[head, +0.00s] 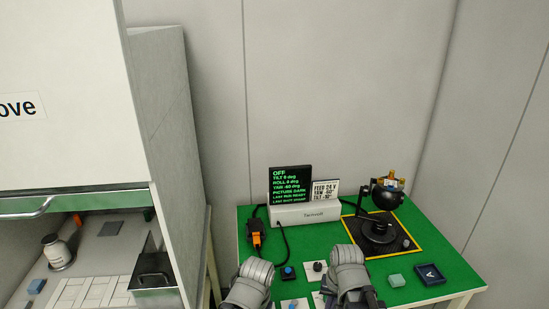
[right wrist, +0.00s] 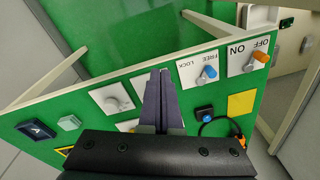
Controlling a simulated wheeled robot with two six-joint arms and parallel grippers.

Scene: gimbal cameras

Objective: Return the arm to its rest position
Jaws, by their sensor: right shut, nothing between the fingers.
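My right gripper (right wrist: 160,75) shows in the right wrist view with its dark fingers together and nothing between them. It is over the front part of the green table (right wrist: 150,55), between a white dial plate (right wrist: 112,101) and a FREE/LOCK switch plate (right wrist: 199,71); I cannot tell its exact height. In the head view, grey parts of my two arms come in at the bottom, over the table's front left and middle. The fingers of neither gripper can be made out there.
An ON/OFF switch plate (right wrist: 248,57) is at the front. A cabinet (head: 165,120) stands left.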

